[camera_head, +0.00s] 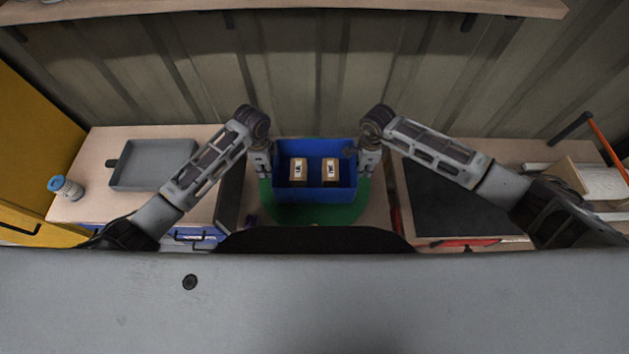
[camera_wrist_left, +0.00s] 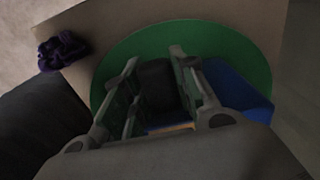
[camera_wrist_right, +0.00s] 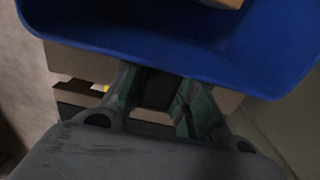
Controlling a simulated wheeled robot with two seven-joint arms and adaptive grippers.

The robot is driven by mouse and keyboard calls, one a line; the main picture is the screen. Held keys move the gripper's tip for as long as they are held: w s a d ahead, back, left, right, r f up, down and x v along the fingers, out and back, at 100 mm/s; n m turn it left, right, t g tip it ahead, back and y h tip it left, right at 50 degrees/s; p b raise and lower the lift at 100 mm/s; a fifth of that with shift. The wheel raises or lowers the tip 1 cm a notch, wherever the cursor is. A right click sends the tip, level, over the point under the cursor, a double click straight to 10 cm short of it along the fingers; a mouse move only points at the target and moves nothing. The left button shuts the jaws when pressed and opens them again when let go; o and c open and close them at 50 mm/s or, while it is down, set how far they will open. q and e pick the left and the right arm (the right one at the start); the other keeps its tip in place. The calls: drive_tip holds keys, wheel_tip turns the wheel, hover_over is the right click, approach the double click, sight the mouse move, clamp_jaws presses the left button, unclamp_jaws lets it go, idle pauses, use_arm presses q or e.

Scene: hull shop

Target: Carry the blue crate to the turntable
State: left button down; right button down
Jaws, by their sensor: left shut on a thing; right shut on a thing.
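The blue crate (camera_head: 316,196) is between my two grippers in the head view, with two small brown boxes (camera_head: 298,171) (camera_head: 330,171) with white labels inside. The green round turntable (camera_head: 308,214) shows under and in front of it. I cannot tell whether the crate touches the turntable. My left gripper (camera_head: 262,166) is shut on the crate's left side, and my right gripper (camera_head: 369,163) on its right side. The left wrist view shows the crate (camera_wrist_left: 235,88) over the turntable (camera_wrist_left: 140,45). The right wrist view shows the crate wall (camera_wrist_right: 190,62) close up.
A dark mat (camera_head: 455,205) and a wooden box (camera_head: 585,180) lie on the right. A purple cloth (camera_wrist_left: 62,50) lies near the turntable. A ribbed wall is behind.

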use_arm(q)
drive_tip(key=shift+f, duration=0.3)
use_arm(e)
drive_tip(key=shift+f, duration=0.3)
use_arm(q)
drive_tip(key=c, duration=1.1)
unclamp_jaws()
drive_tip(key=shift+c, duration=0.2)
use_arm(e)
drive_tip(key=c, duration=1.1)
unclamp_jaws()
drive_tip(key=shift+c, duration=0.2)
use_arm(q)
drive_tip(key=shift+r, duration=0.1)
drive_tip(key=shift+r, duration=5.9)
use_arm(e)
drive_tip(key=shift+r, duration=0.1)
drive_tip(key=shift+r, duration=5.9)
use_arm(q)
drive_tip(key=shift+s+f, duration=0.1)
drive_tip(key=shift+s, duration=0.05)
use_arm(e)
drive_tip(key=shift+s+f, duration=0.1)
